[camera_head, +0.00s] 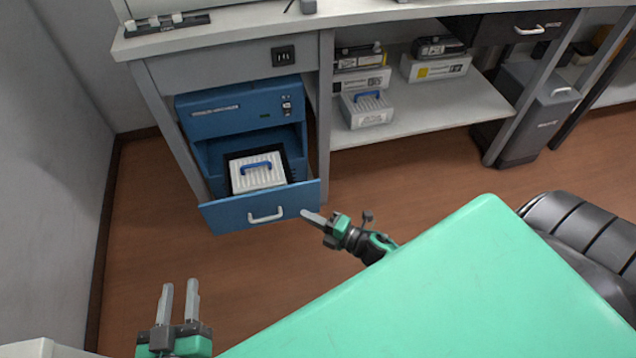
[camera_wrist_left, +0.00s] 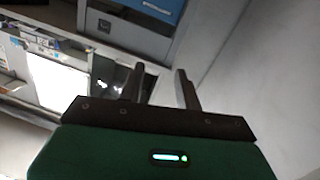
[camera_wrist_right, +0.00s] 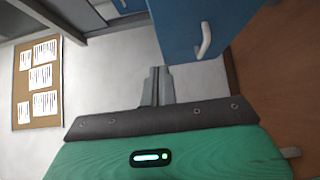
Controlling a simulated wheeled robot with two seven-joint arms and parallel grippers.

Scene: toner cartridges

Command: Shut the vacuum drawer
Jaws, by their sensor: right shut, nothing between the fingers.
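The blue vacuum drawer (camera_head: 235,210) is pulled out from the blue vacuum unit (camera_head: 240,112) under the bench. It has a white handle (camera_head: 266,215) and holds a white filter box with a blue handle (camera_head: 258,173). The drawer front (camera_wrist_right: 185,25) and its handle (camera_wrist_right: 204,40) also show in the right wrist view. My right gripper (camera_head: 313,216) is shut and empty, its tips close to the right end of the drawer front; I cannot tell whether they touch it. My left gripper (camera_head: 179,296) is open and empty above the floor at the lower left, apart from the drawer.
A bench leg (camera_head: 326,110) stands right of the vacuum unit. A shelf (camera_head: 430,105) to its right holds several boxes and cartridges. A grey bin (camera_head: 530,112) stands at the far right. A grey wall (camera_head: 50,150) is at the left. The floor before the drawer is clear.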

